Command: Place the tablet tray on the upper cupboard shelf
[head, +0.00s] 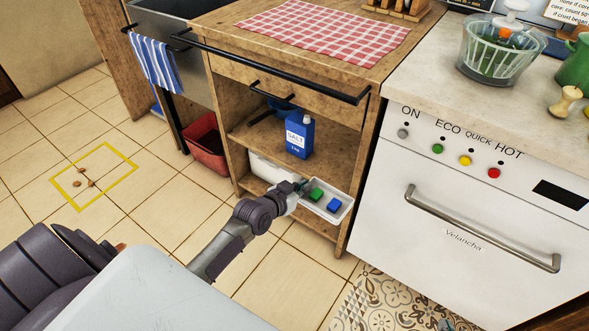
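The tablet tray (343,213) is a small white tray with a green tablet (316,195) and a blue tablet (334,205) in it. It appears roughly level, in front of the cupboard's lower opening. My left gripper (301,187) is at the tray's left end and appears shut on its rim; the fingertips are small and partly hidden. The upper cupboard shelf (258,143) is open at the front, above the tray. A blue salt box (299,137) stands upright on it.
A blue bowl (284,104) is at the back of the upper shelf. A white bin (268,172) sits lower in the cupboard. The oven (465,215) borders the cupboard on the right. A red bin (206,148) stands to its left. A handle rail (270,70) runs above the opening.

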